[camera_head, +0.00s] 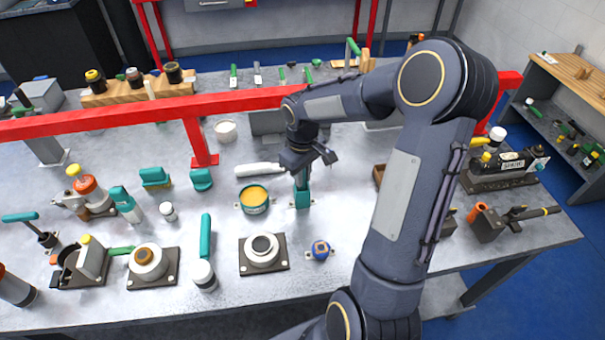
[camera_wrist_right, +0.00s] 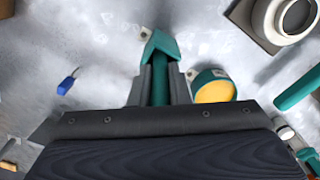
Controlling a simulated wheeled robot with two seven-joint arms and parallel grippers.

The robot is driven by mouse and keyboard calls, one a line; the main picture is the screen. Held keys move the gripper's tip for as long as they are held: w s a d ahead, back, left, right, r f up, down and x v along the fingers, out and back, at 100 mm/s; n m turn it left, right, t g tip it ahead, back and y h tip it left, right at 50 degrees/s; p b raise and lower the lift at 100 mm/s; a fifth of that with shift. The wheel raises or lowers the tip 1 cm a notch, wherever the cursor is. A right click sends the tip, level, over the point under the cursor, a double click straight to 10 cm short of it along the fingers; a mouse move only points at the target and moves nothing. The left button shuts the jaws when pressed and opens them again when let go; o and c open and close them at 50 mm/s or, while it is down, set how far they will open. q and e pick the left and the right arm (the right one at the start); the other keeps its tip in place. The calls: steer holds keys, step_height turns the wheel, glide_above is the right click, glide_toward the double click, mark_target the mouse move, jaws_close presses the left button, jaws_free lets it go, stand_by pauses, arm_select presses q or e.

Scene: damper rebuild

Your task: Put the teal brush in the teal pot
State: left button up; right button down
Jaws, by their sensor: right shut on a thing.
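The teal pot (camera_head: 255,200), a round tub with yellow contents, stands on the metal bench in the head view. It also shows in the right wrist view (camera_wrist_right: 213,87), right of the fingers. My right gripper (camera_head: 307,164) is shut on the upright teal brush handle (camera_wrist_right: 160,85), to the right of the pot in the head view. The handle's lower end meets a teal holder (camera_head: 302,199) on the bench; I cannot tell whether the brush is seated in it or just clear. The bristles are hidden. My left gripper is out of view.
A red rail (camera_head: 140,115) crosses behind. A white-topped ring fixture (camera_head: 262,250) and a small blue-orange block (camera_head: 320,250) lie in front. A white cylinder (camera_head: 259,170) lies behind the pot. A teal-handled tool (camera_head: 205,238) is at left. My right arm hides part of the bench.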

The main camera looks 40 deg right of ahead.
steer(key=shift+f, duration=0.1)
steer(key=c, duration=1.4)
jaws_free()
steer(key=shift+o, duration=0.2)
step_height(320, 180, up, 11)
steer(key=shift+r, duration=0.65)
steer(key=s+a+f+m+t+y, duration=0.1)
steer(key=s+a+m+t+y, duration=0.2)
steer(key=s+a, duration=1.1)
steer(key=shift+s+a+f+t+y, duration=0.35)
steer(key=shift+s+t, duration=0.95)
steer(key=shift+s, duration=0.9)
